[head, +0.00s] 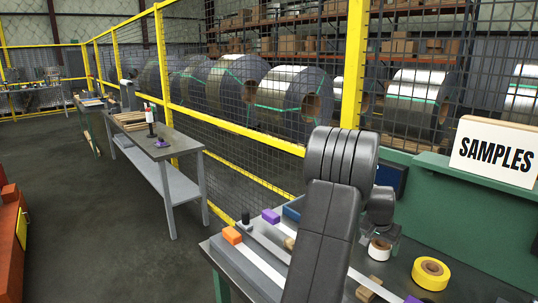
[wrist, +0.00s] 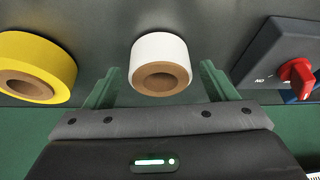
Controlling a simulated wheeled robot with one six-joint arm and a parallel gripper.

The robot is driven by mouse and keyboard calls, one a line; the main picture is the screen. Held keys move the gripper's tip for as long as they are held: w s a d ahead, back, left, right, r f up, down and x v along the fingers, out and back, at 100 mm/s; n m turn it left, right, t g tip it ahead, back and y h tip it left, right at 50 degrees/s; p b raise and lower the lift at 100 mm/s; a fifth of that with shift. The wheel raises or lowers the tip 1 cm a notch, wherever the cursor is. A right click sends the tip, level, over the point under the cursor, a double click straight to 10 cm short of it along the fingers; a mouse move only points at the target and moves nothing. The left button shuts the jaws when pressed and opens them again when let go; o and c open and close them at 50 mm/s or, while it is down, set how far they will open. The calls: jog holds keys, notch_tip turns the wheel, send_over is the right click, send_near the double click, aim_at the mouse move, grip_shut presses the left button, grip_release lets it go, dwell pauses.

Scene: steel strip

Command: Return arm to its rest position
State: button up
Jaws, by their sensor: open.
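My arm rises over the front workbench in the head view, bent at the elbow, with its wrist low over the bench. My gripper (wrist: 160,67) is open, with its two green fingers apart and nothing clamped between them. A roll of white tape (wrist: 160,50) with a brown core shows between and beyond the fingertips in the wrist view. The same white roll (head: 380,250) stands on the bench just below my wrist in the head view. I cannot tell how far the fingers are above it. The fingers are hardly visible in the head view.
A yellow tape roll (head: 431,273) lies right of the white one. A dark box with a red switch (wrist: 296,72) is close beside the gripper. The bench (head: 501,291) also holds orange and purple blocks and metal strips. A SAMPLES sign (head: 495,150) stands behind, right.

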jog(key=shift+x, duration=0.9)
jog(key=shift+r, duration=0.25)
